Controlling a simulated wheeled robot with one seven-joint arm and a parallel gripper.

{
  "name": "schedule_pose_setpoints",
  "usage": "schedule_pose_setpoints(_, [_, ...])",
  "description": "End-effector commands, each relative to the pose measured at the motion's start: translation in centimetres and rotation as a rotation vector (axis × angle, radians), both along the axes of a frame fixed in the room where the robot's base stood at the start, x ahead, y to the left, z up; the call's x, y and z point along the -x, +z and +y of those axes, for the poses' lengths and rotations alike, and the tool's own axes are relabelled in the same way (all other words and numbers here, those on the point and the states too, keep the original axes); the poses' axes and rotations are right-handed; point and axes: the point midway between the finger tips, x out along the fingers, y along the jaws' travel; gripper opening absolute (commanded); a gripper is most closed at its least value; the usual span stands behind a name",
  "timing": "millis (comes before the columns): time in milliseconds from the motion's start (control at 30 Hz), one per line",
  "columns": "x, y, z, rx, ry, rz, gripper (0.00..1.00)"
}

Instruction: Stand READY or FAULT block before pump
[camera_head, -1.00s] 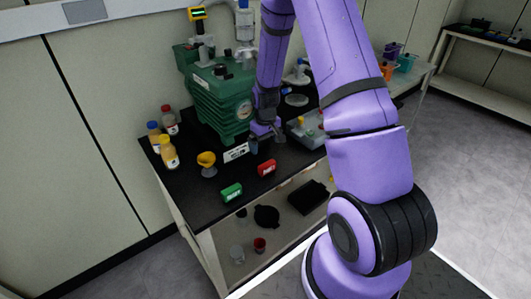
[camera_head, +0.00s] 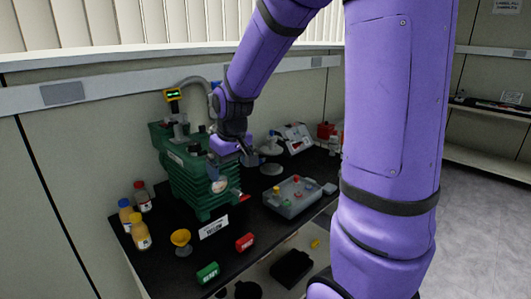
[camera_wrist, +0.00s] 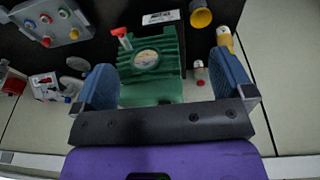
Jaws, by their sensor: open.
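The green READY block (camera_head: 207,273) and the red FAULT block (camera_head: 245,243) stand on the black bench top near its front edge, apart from each other. The green pump (camera_head: 185,175) stands behind them against the wall side, with a white label card (camera_head: 213,228) in front. In the wrist view the pump (camera_wrist: 165,85) and its round sight glass (camera_wrist: 147,59) show between my fingers, and the card (camera_wrist: 161,17) lies beyond. My gripper (camera_head: 235,165) is open and empty, above the bench by the pump's front end. Its blue fingers (camera_wrist: 161,62) are spread wide. Neither block shows in the wrist view.
A yellow cup (camera_head: 181,240) and several bottles (camera_head: 140,230) stand left of the card. A grey box with coloured knobs (camera_head: 292,196) sits to the right. A lower shelf holds a black item (camera_head: 291,266). The bench front between the blocks and card is narrow.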

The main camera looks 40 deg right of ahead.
Motion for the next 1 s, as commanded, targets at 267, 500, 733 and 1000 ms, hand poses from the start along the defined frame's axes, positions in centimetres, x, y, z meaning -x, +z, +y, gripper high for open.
schedule_pose_setpoints(267, [6.4, 6.9, 3.0, -0.002, -0.002, -0.095, 0.99])
schedule_pose_setpoints(500, [12.6, 10.7, 5.0, -0.013, -0.005, -0.171, 0.99])
schedule_pose_setpoints(733, [18.1, 12.4, 6.3, -0.028, -0.009, -0.233, 0.99])
schedule_pose_setpoints(1000, [20.7, 12.8, 6.7, -0.038, -0.012, -0.26, 0.99])
